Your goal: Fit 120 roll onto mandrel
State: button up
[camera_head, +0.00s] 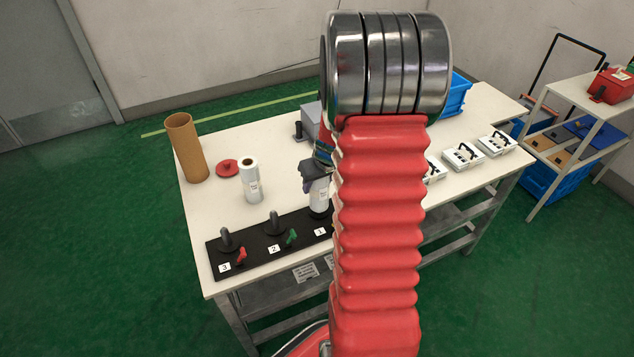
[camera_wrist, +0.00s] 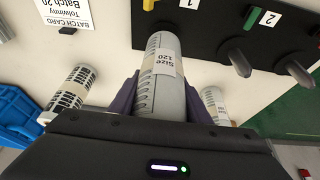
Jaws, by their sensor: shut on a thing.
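My gripper (camera_wrist: 160,95) is shut on a white roll (camera_wrist: 164,65) labelled "Size 120"; the gripper also shows in the head view (camera_head: 314,172). The roll (camera_head: 319,194) is upright over position 1 of the black mandrel base (camera_head: 258,254), its lower end close to the base. Mandrel 1 is hidden by the roll, so I cannot tell whether the roll is around it. Mandrel 2 (camera_head: 273,224) and mandrel 3 (camera_head: 227,240) stand bare. In the wrist view the base (camera_wrist: 208,40) shows plates 1 and 2.
Another white roll (camera_head: 251,180) stands on the table (camera_head: 220,210), near a red disc (camera_head: 227,167) and a brown tube (camera_head: 186,147). White boxes with black handles (camera_head: 463,156) sit at the right. The wrist view shows a dark-patterned roll (camera_wrist: 70,92) and a batch card (camera_wrist: 66,12).

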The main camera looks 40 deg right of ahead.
jog(key=shift+f, duration=1.25)
jog(key=o, duration=1.2)
jog(key=shift+r, duration=0.1)
jog(key=v, duration=1.3)
jog(key=shift+s+r, duration=0.2)
jog(key=shift+a, duration=0.1)
dwell(0.3)
